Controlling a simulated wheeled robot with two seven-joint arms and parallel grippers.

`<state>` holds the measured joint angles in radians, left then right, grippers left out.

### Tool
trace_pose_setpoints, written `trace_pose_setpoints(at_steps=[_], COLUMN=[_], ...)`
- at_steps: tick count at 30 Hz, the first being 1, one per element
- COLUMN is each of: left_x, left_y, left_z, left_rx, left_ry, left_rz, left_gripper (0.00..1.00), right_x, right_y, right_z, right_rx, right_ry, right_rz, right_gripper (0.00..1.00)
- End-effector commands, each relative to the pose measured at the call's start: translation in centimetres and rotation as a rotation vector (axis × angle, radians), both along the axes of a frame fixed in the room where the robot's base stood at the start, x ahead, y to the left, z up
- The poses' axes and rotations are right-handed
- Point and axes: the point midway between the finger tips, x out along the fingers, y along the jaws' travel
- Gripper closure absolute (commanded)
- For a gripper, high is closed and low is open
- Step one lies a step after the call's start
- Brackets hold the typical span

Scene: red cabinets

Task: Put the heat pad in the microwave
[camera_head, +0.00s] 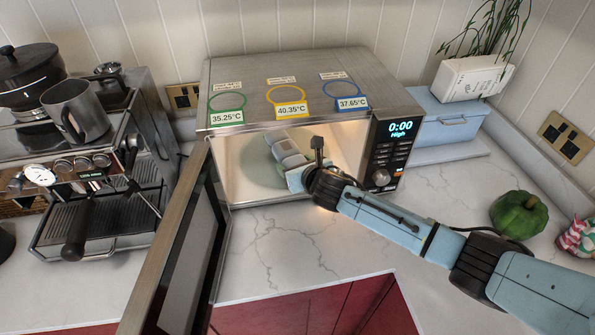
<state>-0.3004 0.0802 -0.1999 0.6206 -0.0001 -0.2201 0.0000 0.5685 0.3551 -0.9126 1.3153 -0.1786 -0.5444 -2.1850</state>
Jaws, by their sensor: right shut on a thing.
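The microwave (290,62) stands on the counter with its door (185,250) swung wide open towards me at the left. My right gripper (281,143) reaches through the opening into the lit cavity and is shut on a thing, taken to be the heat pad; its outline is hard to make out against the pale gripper. A pale green round shape (258,172) lies under and behind the gripper; I cannot tell whether it is the turntable or part of the pad. My left gripper is not in view.
The coffee machine (105,190) with a metal jug (77,110) stands left of the microwave. A blue box (440,118) with a plant pot (472,78) is at the right. A green pepper (519,214) lies near my right arm. The counter before the microwave is clear.

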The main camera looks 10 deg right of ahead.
Motion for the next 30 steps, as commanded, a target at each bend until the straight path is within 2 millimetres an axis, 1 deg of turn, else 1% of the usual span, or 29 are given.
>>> trace_pose_setpoints(at_steps=[1,14,30], left_x=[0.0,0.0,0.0], left_y=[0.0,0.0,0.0], left_z=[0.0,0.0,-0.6], left_rx=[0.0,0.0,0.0], left_ry=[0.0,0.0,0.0], left_rz=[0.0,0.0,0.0], left_gripper=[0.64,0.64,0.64], right_x=[0.3,0.3,0.3], right_y=[0.1,0.1,0.1], right_z=[0.3,0.3,-0.7], right_rx=[0.002,0.002,0.002], right_ry=[-0.006,-0.006,-0.006], right_rz=[0.002,0.002,0.002], right_gripper=[0.64,0.64,0.64])
